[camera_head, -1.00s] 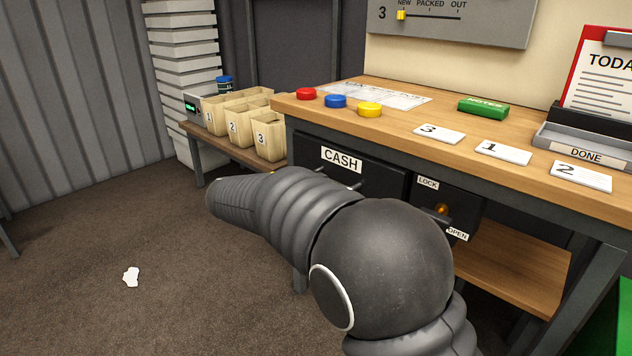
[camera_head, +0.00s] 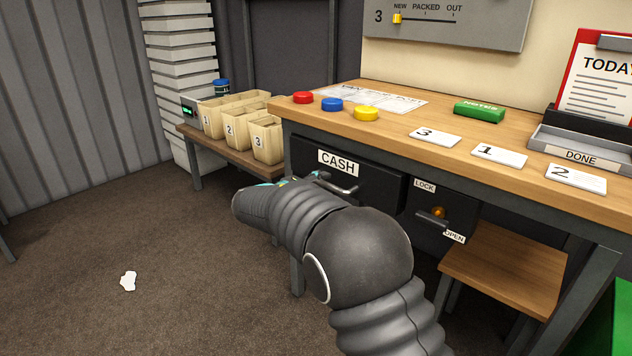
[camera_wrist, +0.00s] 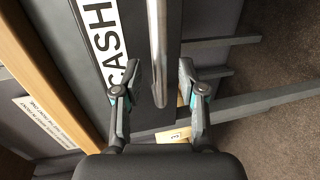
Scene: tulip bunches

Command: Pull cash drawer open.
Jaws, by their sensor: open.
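The cash drawer (camera_head: 380,187) is a dark front under the wooden counter with a white CASH label (camera_head: 338,163); it looks closed. Its grey bar handle (camera_head: 345,190) stands out below the label. My gripper (camera_wrist: 158,72) is open, and in the wrist view the handle (camera_wrist: 158,40) runs between its two fingers, with a gap on each side. In the head view my arm partly hides the gripper and the drawer's lower part. Right of the drawer is a lock panel with LOCK and OPEN labels and a lever on an orange knob (camera_head: 438,212).
The counter (camera_head: 400,120) overhangs the drawer and bears red, blue and yellow buttons, number cards and a DONE tray (camera_head: 580,150). Numbered bins (camera_head: 235,125) stand on a low bench at left. A lower wooden shelf (camera_head: 505,270) is at right. The floor at left is mostly clear.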

